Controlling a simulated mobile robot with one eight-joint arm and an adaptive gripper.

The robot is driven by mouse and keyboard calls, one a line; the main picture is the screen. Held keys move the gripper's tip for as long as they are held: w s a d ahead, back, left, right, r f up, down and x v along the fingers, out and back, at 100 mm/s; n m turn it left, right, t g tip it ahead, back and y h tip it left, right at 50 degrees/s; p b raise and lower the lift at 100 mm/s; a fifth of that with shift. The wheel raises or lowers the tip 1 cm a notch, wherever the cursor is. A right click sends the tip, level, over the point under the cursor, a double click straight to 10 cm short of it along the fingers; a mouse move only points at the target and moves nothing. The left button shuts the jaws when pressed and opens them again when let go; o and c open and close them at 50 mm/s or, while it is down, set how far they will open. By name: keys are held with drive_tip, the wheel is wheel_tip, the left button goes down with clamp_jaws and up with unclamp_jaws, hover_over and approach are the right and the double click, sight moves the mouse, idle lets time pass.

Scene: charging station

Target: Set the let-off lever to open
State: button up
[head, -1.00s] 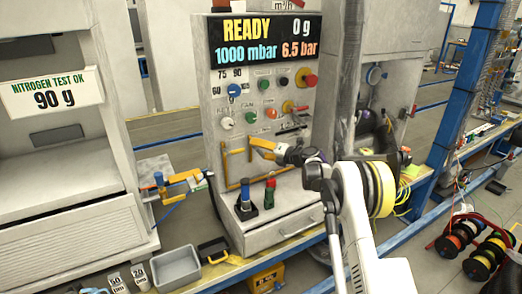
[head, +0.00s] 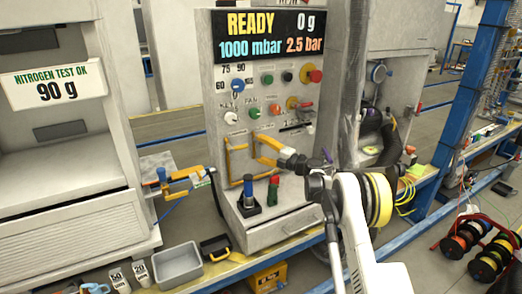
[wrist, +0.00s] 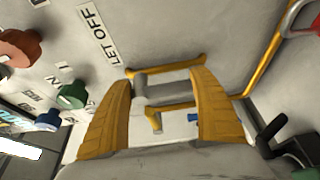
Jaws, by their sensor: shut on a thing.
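The let-off lever shows in the wrist view as a yellow bar (wrist: 165,73) below the white LET OFF label (wrist: 98,36) on the grey panel. My gripper (wrist: 164,78) has its two yellow fingers at either end of this bar, spread apart but closed on it. In the head view my gripper (head: 262,147) reaches from the right to the panel front, beside the yellow frame (head: 227,160). The fingers partly hide the lever there, and its exact angle is hard to tell. The display (head: 268,36) reads READY, 0 g, 1000 mbar and 2.5 bar.
Coloured knobs, a red button (head: 315,76) and a red handle (head: 305,105) sit above my gripper. A grey bin (head: 179,265) stands at lower left.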

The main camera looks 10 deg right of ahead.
idle(0.4)
drive_tip(key=o, duration=1.4)
drive_tip(key=v, duration=1.2)
